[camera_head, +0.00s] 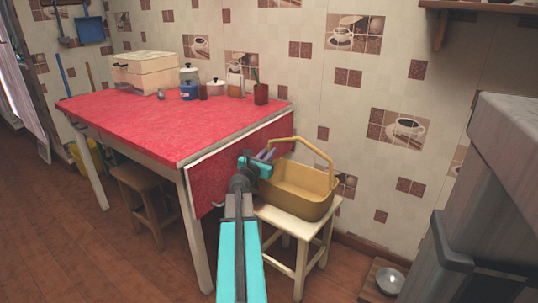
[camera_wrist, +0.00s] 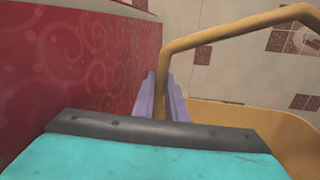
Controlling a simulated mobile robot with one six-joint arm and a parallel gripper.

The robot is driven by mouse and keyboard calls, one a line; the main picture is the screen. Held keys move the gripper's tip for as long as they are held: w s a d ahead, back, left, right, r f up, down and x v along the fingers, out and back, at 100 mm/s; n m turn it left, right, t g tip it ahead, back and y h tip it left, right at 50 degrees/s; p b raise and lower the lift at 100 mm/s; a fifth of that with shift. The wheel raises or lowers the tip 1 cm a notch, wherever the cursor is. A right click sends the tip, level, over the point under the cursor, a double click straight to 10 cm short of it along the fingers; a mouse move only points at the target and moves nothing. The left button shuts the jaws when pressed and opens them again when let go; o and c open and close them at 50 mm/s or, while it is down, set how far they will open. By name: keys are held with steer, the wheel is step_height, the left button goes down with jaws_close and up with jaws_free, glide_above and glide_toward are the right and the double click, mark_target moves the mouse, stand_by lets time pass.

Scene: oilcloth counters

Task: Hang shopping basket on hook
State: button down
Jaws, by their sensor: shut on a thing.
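The yellow shopping basket (camera_head: 305,202) rests upright on a pale stool (camera_head: 282,222) beside the red-covered table, its arched handle (camera_head: 300,143) raised. In the wrist view the basket's body (camera_wrist: 285,125) is at the right and its handle (camera_wrist: 225,33) arches across the top. My gripper (camera_head: 267,155) is at the left end of the handle. Its two purple-grey fingers (camera_wrist: 164,98) are shut around the handle's lower left part. A small pale curved piece (camera_head: 220,204) shows by the cloth's lower edge; I cannot tell if it is the hook.
The red table (camera_head: 180,118) holds a cream box (camera_head: 146,72), several pots and a red cup (camera_head: 261,94). Its hanging red flap (camera_wrist: 75,60) is close on my gripper's left. A brown stool (camera_head: 150,200) is under the table. A grey cabinet (camera_head: 490,200) and metal bowl (camera_head: 389,281) are at right.

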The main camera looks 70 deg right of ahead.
steer(key=c, duration=1.8)
jaws_free()
steer(key=shift+o, duration=0.2)
steer(key=shift+f+b, duration=0.3)
steer(key=a+p, duration=0.5)
steer(key=a, duration=0.6)
steer(key=shift+w+a+r, duration=0.2)
steer(key=shift+w+r, duration=0.05)
steer(key=shift+w, duration=0.15)
steer(key=a+p, duration=0.1)
steer(key=p, duration=0.4)
steer(key=shift+a+p, duration=0.3)
steer(key=shift+a, duration=0.05)
steer(key=shift+a+f+p, duration=0.1)
steer(key=shift+a+p, duration=0.25)
steer(key=shift+p, duration=0.3)
